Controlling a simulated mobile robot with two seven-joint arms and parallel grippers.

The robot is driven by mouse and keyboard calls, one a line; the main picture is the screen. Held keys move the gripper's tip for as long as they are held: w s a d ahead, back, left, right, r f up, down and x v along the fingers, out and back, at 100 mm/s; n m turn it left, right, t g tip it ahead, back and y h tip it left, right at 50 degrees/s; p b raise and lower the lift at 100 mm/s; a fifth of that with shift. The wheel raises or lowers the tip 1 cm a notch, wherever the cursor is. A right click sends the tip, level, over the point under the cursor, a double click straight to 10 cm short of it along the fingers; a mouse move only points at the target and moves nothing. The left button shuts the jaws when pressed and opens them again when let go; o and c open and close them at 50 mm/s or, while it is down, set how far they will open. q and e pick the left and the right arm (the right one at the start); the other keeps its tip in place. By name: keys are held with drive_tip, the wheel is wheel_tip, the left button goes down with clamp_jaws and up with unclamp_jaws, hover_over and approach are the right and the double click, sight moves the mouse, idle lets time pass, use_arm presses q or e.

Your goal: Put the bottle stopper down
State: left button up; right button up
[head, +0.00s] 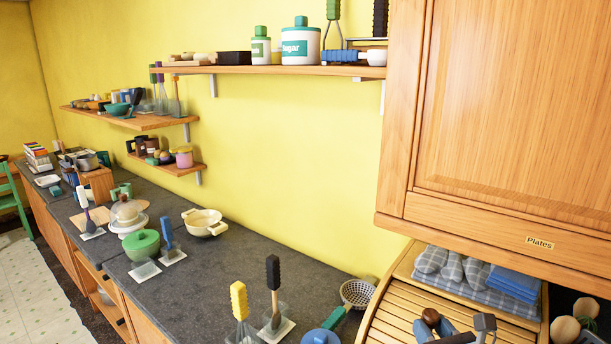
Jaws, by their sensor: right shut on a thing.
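The bottle stopper (431,316) shows as a small dark brown rounded knob at the bottom of the head view, right of centre. My right gripper (434,327) is shut on it, with a blue finger on each side. The gripper is in front of the slatted wooden roll-top box (397,308). The lower part of the stopper is hidden by the fingers and the picture edge. I cannot tell whether the stopper touches the box. My left gripper is not in view.
Folded cloths (478,274) lie on top of the box, under a wooden wall cabinet (510,110). Left of the box are a strainer (357,293), a blue-lidded pan (320,336) and upright utensils (273,285). The dark counter (190,290) has bare room farther left.

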drive_tip(key=shift+s+d+f+m+h, duration=0.1)
drive_tip(key=shift+s+d+m+h, duration=0.2)
drive_tip(key=shift+m+h, duration=0.5)
drive_tip(key=shift+s+d+f+m+h, duration=0.1)
drive_tip(key=shift+d+m+h, duration=0.3)
drive_tip(key=shift+h, duration=0.7)
